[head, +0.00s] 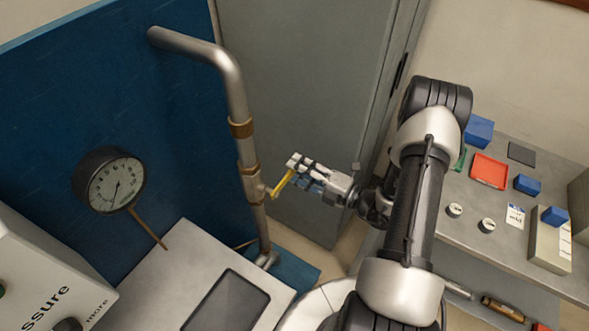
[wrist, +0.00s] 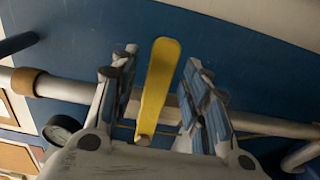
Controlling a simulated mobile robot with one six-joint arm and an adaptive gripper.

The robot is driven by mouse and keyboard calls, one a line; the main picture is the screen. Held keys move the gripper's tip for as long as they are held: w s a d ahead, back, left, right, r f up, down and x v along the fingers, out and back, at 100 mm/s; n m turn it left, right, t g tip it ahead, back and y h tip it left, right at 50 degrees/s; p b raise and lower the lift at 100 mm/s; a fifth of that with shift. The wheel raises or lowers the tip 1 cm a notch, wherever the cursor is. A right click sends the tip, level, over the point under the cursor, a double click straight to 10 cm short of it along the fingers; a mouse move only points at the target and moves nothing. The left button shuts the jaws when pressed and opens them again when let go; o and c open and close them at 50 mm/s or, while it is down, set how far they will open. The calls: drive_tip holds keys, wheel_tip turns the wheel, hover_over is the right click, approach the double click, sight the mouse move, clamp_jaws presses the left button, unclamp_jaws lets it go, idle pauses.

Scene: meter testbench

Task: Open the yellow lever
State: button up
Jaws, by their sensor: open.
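The yellow lever (head: 283,182) sits on a valve on the upright metal pipe (head: 250,165) in the head view. It points up and to the right from the valve, tilted. My gripper (head: 298,170) is beside it, with its fingertips at the lever. In the wrist view the yellow lever (wrist: 157,88) stands between the two open fingers of my gripper (wrist: 158,90). It is nearer the left finger, and a gap shows on its right. I cannot tell whether the left finger touches it.
A round gauge (head: 115,181) is on the blue panel (head: 75,100) left of the pipe. A grey box with a dark screen (head: 228,302) stands below. A grey cabinet door (head: 310,90) is behind my gripper. A bench (head: 485,245) with small items is at right.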

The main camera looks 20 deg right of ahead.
drive_tip(key=shift+x, duration=0.8)
drive_tip(key=shift+c, duration=0.4)
clamp_jaws()
